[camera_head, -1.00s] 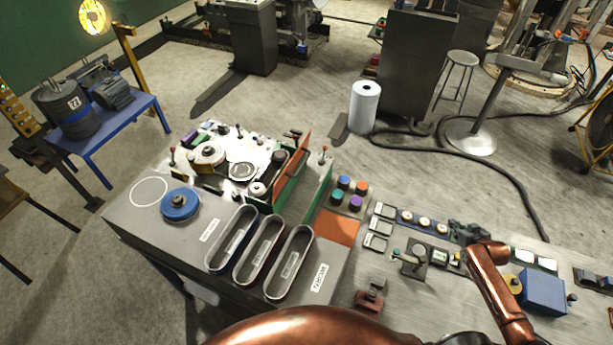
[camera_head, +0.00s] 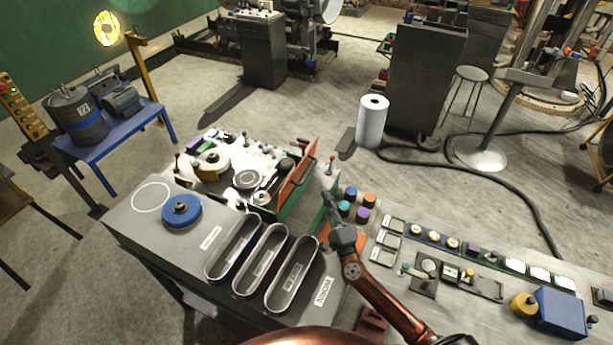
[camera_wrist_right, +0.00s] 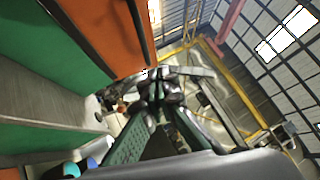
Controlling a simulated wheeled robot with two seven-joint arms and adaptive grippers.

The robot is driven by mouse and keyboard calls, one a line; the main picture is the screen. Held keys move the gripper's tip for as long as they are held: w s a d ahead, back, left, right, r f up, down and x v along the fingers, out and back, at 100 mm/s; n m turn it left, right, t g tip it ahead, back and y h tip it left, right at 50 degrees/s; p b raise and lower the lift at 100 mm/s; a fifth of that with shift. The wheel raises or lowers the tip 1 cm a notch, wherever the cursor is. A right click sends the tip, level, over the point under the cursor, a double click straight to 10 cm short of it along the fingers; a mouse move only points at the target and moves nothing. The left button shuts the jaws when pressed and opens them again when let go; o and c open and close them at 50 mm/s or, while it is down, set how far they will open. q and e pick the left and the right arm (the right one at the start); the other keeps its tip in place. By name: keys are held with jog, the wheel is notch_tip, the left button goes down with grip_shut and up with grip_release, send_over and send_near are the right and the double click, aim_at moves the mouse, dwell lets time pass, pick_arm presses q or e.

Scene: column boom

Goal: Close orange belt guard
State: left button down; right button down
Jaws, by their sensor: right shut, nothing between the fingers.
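The orange belt guard (camera_head: 299,176) stands raised and open, tilted, along the right side of the machine tray with a green wall (camera_head: 323,197). The same orange panel fills the upper left of the right wrist view (camera_wrist_right: 112,35), beside green surfaces (camera_wrist_right: 50,70). My right gripper (camera_head: 328,196) is shut and empty, just right of the guard and the green wall, and appears apart from the guard. Its fingers also show in the right wrist view (camera_wrist_right: 160,82). My left gripper is not in view.
Colored knobs (camera_head: 362,215) lie close to the right of my right gripper. Belt slots (camera_head: 262,260) and a blue disc (camera_head: 181,211) are on the bench at left. A red-topped lever (camera_head: 332,160) stands behind the gripper. A blue box (camera_head: 560,310) sits at right.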

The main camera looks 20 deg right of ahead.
jog(key=w+m+p, duration=0.2)
jog(key=w, duration=0.6)
jog(key=shift+w+r+g, duration=0.3)
jog(key=shift+w, duration=0.1)
jog(key=shift+a+r, duration=0.1)
jog(key=shift+a, duration=0.05)
